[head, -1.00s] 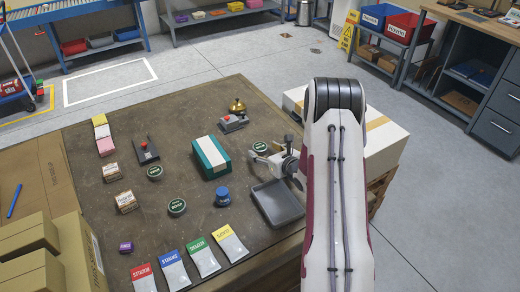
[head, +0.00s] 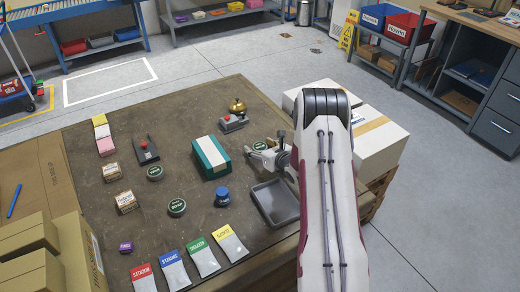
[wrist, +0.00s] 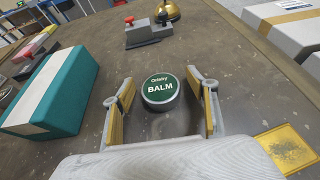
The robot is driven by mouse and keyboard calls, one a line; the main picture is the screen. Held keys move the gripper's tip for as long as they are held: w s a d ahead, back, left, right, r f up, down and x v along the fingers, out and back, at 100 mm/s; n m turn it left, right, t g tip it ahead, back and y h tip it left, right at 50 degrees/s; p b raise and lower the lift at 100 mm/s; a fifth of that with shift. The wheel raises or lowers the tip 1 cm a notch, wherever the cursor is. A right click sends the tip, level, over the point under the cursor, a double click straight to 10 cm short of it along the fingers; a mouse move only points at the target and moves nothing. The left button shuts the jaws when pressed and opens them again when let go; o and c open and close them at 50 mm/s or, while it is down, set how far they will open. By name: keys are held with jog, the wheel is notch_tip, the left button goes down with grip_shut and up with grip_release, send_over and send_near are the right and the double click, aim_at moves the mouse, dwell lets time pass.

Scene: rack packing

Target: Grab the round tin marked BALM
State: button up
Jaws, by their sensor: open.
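The round tin marked BALM (wrist: 160,91) has a dark green lid with white letters and a grey rim. In the wrist view it stands upright on the table between and slightly ahead of the spread fingers of my gripper (wrist: 162,84), with a gap on both sides. My gripper is open and empty, low over the table. In the head view the tin (head: 260,146) is right of the teal box, and my gripper (head: 258,158) is just beside it, its fingers partly hidden by my arm.
The teal and white box (wrist: 44,95) stands left of my gripper. A red-button device (wrist: 147,34) and a brass bell (wrist: 167,11) stand behind the tin. A grey tray (head: 290,212) lies in front. Two other green-lidded tins (head: 155,173) (head: 177,208) stand farther left.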

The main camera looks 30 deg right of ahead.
aim_at(260, 146)
dwell(0.3)
jog(key=c, duration=1.2)
jog(key=shift+c, duration=0.2)
jog(key=shift+r, duration=0.1)
jog(key=shift+r, duration=4.95)
